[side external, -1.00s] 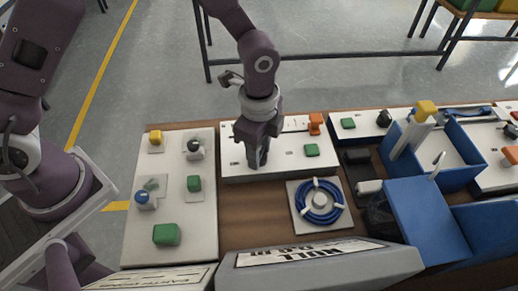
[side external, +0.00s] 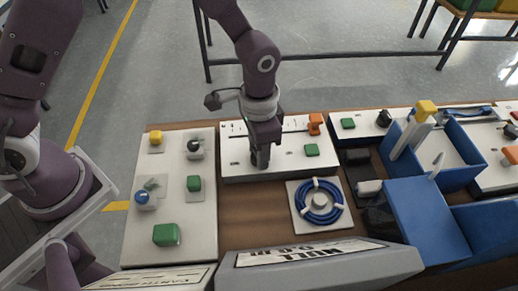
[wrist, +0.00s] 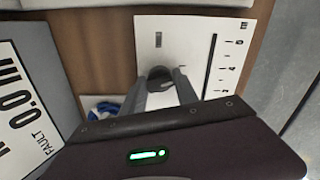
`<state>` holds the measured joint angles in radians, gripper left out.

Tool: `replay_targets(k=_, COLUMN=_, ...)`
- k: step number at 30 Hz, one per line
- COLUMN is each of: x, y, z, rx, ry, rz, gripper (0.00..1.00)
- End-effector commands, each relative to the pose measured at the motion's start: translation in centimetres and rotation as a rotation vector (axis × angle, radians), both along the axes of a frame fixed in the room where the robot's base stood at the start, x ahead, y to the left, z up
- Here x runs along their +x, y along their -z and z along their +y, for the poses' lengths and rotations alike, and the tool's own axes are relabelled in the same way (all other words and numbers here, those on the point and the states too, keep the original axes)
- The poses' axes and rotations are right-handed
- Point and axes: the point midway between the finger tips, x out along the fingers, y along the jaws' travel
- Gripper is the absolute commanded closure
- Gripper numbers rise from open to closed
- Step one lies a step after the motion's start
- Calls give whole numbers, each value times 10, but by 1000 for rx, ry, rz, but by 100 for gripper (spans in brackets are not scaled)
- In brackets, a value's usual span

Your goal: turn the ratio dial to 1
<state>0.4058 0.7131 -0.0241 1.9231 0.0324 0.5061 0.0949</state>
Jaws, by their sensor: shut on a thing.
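The ratio dial (wrist: 159,74) is a dark round knob on a white panel (wrist: 190,35) in the wrist view. My gripper (wrist: 160,83) has one finger on each side of the dial and is shut on it. In the side view my gripper (side external: 261,160) points down at the left part of the white panel (side external: 290,165), and the fingers hide the dial there. The dial's pointer and any number beside it cannot be read. A dark slot with several small marks runs along the panel beside the dial in the wrist view.
An orange handle (side external: 315,124) and a green block (side external: 311,150) are on the same panel, to the right. A coiled blue cable (side external: 319,201) lies in front. A grey display box (side external: 318,264) stands nearest. A panel with knobs (side external: 172,200) is at left.

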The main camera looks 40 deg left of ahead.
Motion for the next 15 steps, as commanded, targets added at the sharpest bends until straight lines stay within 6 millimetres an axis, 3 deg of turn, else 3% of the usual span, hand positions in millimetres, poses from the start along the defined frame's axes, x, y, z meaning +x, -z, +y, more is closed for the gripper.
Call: replay_targets(k=15, x=0, y=-1, z=0, rx=-1, ry=-165, rz=-2, gripper=100)
